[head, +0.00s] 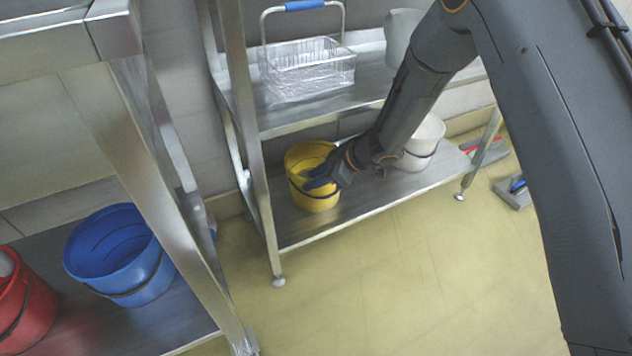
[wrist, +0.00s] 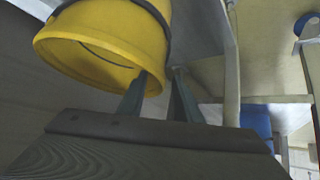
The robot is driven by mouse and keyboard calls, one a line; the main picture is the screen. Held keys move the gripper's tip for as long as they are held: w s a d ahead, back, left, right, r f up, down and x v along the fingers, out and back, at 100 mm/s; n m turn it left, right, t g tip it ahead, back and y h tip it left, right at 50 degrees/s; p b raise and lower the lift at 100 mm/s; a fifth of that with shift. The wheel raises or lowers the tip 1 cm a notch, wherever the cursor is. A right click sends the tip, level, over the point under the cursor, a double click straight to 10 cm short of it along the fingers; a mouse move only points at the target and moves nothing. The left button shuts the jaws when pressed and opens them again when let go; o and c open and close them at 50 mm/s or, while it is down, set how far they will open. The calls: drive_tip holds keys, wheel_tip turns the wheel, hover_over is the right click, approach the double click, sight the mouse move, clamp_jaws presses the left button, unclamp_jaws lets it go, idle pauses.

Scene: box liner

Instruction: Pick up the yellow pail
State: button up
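The yellow pail (head: 316,203) stands upright on the lower shelf of a metal rack in the head view. My gripper (head: 311,181) reaches it from the right, at its rim. In the wrist view the yellow pail (wrist: 105,40) fills the upper left, its mouth facing the camera. My gripper's two fingers (wrist: 160,88) are apart. The left finger overlaps the pail's mouth and the right finger is outside the rim, so the pail's wall lies between them. A small gap shows beside the right finger.
A white pail (head: 424,140) stands right of the yellow one, behind my arm. A wire basket (head: 305,72) sits on the upper shelf. A blue pail (head: 118,258) and a red pail (head: 22,305) stand on a left rack. The floor in front (head: 390,270) is clear.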

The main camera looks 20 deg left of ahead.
sight(300, 186)
drive_tip(key=b+x, duration=0.1)
drive_tip(key=x, duration=0.3)
drive_tip(key=shift+f+b, duration=0.1)
drive_tip(key=shift+b, duration=0.25)
drive_tip(key=shift+d, duration=0.1)
drive_tip(key=shift+c, duration=0.2)
clamp_jaws()
drive_tip(key=shift+s, duration=0.1)
idle(0.5)
